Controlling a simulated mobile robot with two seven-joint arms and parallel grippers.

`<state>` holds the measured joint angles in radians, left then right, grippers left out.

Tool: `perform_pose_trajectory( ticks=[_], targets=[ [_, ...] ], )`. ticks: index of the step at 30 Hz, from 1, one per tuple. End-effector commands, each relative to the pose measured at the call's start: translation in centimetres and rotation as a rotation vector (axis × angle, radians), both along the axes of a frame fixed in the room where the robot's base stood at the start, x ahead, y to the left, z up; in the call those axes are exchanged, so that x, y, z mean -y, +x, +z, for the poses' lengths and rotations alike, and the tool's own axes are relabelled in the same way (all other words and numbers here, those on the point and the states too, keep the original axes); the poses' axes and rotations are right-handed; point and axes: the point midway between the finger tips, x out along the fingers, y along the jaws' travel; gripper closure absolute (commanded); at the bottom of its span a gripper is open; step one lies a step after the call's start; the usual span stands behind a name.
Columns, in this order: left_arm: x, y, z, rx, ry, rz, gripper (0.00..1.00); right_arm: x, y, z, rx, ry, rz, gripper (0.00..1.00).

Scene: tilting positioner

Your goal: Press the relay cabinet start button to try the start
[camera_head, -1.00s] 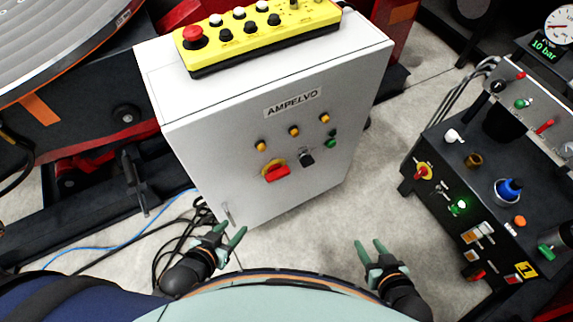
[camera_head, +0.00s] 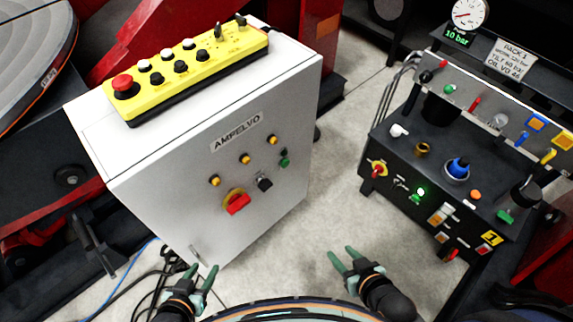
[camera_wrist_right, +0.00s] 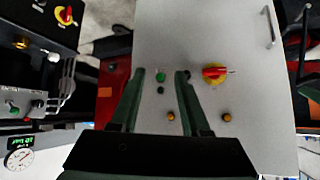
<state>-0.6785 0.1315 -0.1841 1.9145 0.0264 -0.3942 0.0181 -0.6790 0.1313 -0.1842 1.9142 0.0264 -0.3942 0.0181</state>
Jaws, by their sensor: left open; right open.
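The relay cabinet (camera_head: 150,180) is a light grey box labelled AMPELVO, left of centre in the head view. Its front carries a green button (camera_head: 284,161), a black selector (camera_head: 265,184), a red-and-yellow rotary switch (camera_head: 236,203) and yellow lamps. In the right wrist view the green button (camera_wrist_right: 160,75) shows between the fingers, beyond them. My left gripper (camera_head: 202,272) is open and empty below the cabinet's lower front edge. My right gripper (camera_head: 342,255) is open and empty over the floor, right of the cabinet and apart from it.
A yellow pendant (camera_head: 190,75) with a red mushroom button lies on the cabinet top. A black hydraulic console (camera_head: 400,160) with a lit green lamp and a 10 bar gauge (camera_head: 469,14) stands at right. Bare floor lies between. Cables lie at lower left.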

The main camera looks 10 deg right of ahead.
Motion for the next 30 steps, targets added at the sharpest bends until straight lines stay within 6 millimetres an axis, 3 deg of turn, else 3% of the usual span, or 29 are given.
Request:
perform_pose_trajectory(
  ticks=[2,12,30],
  targets=[
    [0.00,0.00,0.00,0.000,0.000,0.000,0.50,0.01,0.00,0.00,0.000,0.000,0.000,0.60],
    [-0.01,0.00,-0.01,0.000,0.000,0.000,0.50,0.01,0.00,0.00,0.000,0.000,0.000,0.99],
    [-0.01,-0.01,-0.02,0.000,0.000,0.000,0.50,0.01,0.00,0.00,0.000,0.000,0.000,1.00]
  ],
)
